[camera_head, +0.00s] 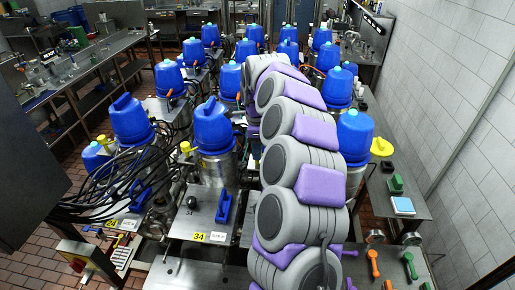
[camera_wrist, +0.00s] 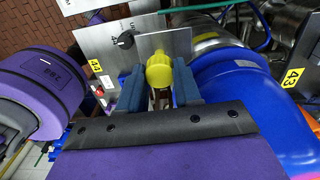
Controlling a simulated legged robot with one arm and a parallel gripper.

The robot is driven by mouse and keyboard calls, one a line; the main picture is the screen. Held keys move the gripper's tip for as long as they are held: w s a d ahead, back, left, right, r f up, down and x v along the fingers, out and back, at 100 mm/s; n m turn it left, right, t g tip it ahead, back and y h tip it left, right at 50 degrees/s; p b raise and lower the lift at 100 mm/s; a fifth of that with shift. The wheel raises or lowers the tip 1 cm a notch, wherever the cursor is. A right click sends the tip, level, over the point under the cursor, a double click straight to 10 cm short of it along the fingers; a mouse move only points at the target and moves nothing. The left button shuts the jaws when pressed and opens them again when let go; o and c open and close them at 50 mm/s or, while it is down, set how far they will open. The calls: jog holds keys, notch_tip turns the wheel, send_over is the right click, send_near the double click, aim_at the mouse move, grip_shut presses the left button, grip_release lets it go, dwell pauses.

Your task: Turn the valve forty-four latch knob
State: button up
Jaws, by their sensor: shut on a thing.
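In the wrist view, my gripper (camera_wrist: 158,82) has its two blue-grey fingers on either side of a yellow knob (camera_wrist: 159,70), shut on it. The knob stands in front of a grey metal plate (camera_wrist: 178,44). A yellow label (camera_wrist: 95,67) to its left is only partly readable and seems to start with a 4. In the head view my grey and purple arm fills the middle and hides my gripper and this knob.
A large blue valve body (camera_wrist: 240,95) stands close at the right of my gripper, with a label 43 (camera_wrist: 292,78) beyond it. In the head view, several blue-capped valves stand in rows, black cables (camera_head: 125,175) bunch at left, and a side bench (camera_head: 400,222) runs along the right wall.

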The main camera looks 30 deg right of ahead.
jog(key=shift+w+r, duration=0.1)
jog(key=n+b, duration=0.1)
jog(key=n, duration=0.3)
jog(key=shift+b, duration=0.4)
jog(key=n, duration=0.3)
jog(key=shift+n, duration=0.4)
jog(key=n, duration=0.4)
jog(key=shift+n, duration=2.3)
jog(key=o, duration=1)
jog(key=shift+o, duration=0.2)
